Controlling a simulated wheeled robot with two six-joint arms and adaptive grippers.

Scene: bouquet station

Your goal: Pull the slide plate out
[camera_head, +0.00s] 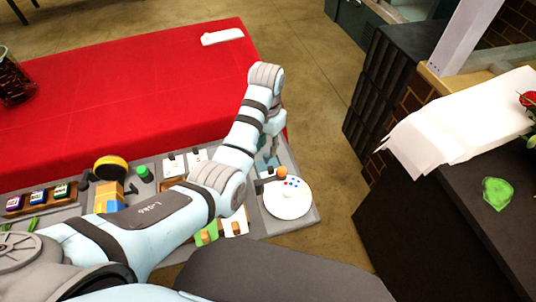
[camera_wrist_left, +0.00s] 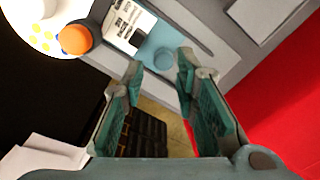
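In the head view the left gripper (camera_head: 267,157) points down over the grey board's right end, and my arm hides part of that area. My right gripper is not in view.
A white round dial (camera_head: 287,199) with coloured dots and an orange knob (camera_head: 281,173) sit close to the gripper. The grey board (camera_head: 302,215) also holds a green knob (camera_head: 144,173) and small bottles. A red-covered table (camera_head: 120,90) lies behind; a dark counter (camera_head: 440,235) stands right.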

